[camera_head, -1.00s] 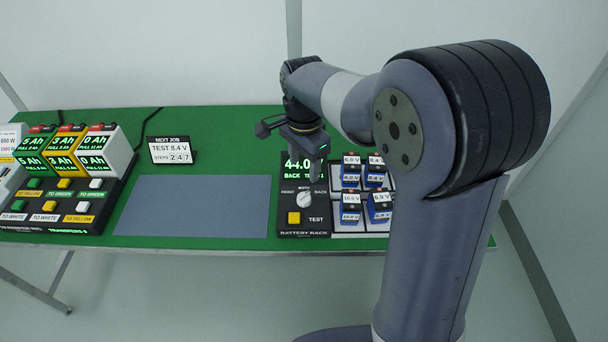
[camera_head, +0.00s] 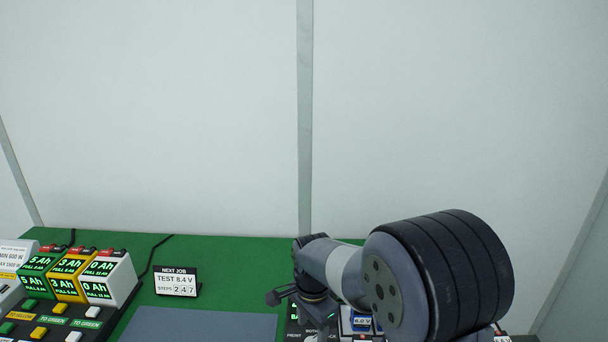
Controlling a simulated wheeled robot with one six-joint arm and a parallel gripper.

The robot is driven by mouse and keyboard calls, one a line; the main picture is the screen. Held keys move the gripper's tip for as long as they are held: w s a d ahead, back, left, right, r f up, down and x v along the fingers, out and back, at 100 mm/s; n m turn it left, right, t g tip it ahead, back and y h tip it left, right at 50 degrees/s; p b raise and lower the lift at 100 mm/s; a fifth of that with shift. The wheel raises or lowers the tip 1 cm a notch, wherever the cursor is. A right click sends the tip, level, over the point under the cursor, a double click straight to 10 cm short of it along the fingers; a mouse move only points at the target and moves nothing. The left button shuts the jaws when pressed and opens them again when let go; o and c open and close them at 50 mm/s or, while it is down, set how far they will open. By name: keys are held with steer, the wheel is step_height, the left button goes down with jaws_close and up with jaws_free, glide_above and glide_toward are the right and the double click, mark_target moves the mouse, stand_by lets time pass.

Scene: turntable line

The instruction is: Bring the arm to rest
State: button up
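My arm (camera_head: 350,272) reaches over the right part of the green table, bent at the elbow, with its wrist pointing down above the battery rack (camera_head: 292,326). My gripper is below the wrist near the rack, mostly cut off or hidden, so its fingers cannot be made out. Whether it is open or shut does not show.
The green table (camera_head: 225,255) holds a transfer unit with three coloured blocks (camera_head: 68,275) at the left. A "NEXT JOB" sign (camera_head: 176,281) stands behind a grey mat (camera_head: 200,324). A battery (camera_head: 361,323) shows beside the rack. The back wall is bare.

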mark_target(312, 339)
step_height(312, 339, down, 4)
steer(key=shift+r, duration=0.25)
steer(key=shift+r, duration=0.15)
